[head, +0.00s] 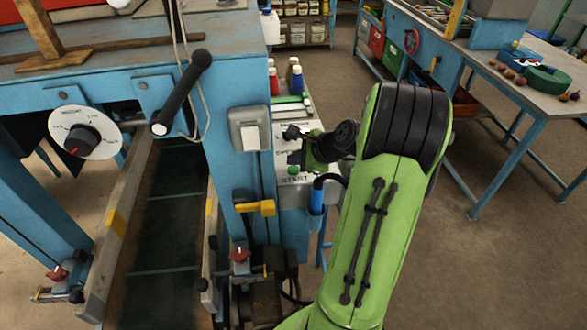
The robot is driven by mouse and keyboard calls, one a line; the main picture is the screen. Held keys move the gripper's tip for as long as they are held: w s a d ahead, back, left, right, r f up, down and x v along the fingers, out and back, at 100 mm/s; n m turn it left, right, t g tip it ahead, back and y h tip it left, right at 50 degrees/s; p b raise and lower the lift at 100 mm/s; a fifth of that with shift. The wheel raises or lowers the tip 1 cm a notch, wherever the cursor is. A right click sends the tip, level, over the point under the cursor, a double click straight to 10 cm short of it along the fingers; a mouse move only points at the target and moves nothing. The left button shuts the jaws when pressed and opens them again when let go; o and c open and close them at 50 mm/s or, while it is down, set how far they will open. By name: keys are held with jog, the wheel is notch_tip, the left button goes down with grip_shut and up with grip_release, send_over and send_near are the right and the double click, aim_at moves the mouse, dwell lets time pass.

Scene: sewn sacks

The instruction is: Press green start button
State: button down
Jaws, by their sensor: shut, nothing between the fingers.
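The green start button (293,170) is small and round. It sits on a pale control panel (290,196), just above the printed word START, behind the blue post. My gripper (293,133) is small and dark in the head view, over the panel and a little above the button in the picture. It is shut and empty. My green arm comes up from the bottom and covers the panel's right side. A gap shows between the gripper and the button in the picture, but I cannot tell their true distance.
A blue machine frame with a dial (84,139), a black-handled lever (182,92) and a white rocker switch (249,130) stands left of the panel. Bottles (295,80) stand behind it. A blue workbench (540,100) is at the right. Floor between is clear.

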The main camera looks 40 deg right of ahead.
aim_at(296, 171)
jog(key=shift+f, duration=0.4)
jog(key=shift+f+b, duration=0.4)
jog(key=shift+f, duration=0.05)
dwell(0.6)
dwell(0.4)
jog(key=shift+r+p, duration=0.9)
jog(key=shift+p, duration=0.05)
jog(key=shift+r, duration=0.1)
notch_tip(296, 171, up, 5)
jog(key=p, duration=0.5)
